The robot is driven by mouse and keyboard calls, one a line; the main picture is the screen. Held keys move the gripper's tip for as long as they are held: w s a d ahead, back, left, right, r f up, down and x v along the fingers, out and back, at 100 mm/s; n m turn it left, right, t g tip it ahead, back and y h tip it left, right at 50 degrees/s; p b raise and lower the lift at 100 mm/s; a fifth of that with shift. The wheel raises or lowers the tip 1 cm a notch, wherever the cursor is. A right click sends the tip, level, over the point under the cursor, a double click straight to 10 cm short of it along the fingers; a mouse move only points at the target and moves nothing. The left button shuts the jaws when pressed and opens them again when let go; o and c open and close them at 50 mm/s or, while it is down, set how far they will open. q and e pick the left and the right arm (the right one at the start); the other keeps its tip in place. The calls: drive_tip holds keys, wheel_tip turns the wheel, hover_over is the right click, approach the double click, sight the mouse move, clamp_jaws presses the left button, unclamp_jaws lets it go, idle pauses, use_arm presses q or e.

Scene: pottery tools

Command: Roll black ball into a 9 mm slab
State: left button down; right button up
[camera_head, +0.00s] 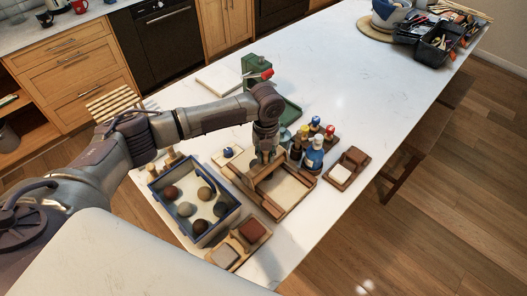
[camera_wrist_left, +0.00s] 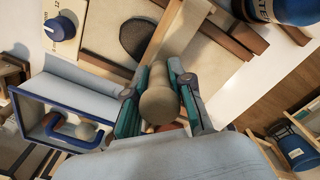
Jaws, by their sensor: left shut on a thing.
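My left gripper (camera_head: 266,160) reaches down over the wooden rolling board (camera_head: 290,200), which has raised side rails. In the left wrist view, the left gripper (camera_wrist_left: 160,108) is shut on the wooden rolling pin (camera_wrist_left: 158,88), with its rounded handle end between the fingers. A dark, flat, rounded piece of clay (camera_wrist_left: 136,38) lies on the pale board surface just beyond the pin, beside a wooden rail. I cannot make out this clay in the head view, where the arm and rails are in front. My right gripper is not in view.
A blue-rimmed box (camera_head: 172,222) with several clay balls stands left of the board. Bottles (camera_head: 313,155) stand close on its right. A small device with a blue knob (camera_wrist_left: 60,28) sits behind it. Small trays with blocks lie near. The counter's far middle (camera_head: 345,70) is clear.

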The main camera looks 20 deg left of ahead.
use_arm(q)
drive_tip(key=shift+s+f, duration=0.15)
drive_tip(key=shift+f, duration=0.05)
drive_tip(key=shift+s+d, duration=0.15)
drive_tip(key=shift+d, duration=0.3)
drive_tip(key=shift+a, duration=0.1)
drive_tip(key=shift+w+a, duration=0.35)
drive_tip(key=shift+a, duration=0.45)
drive_tip(key=shift+w+a, duration=0.2)
drive_tip(key=shift+a, duration=0.3)
drive_tip(key=shift+w+a, duration=0.4)
drive_tip(key=shift+a, duration=0.4)
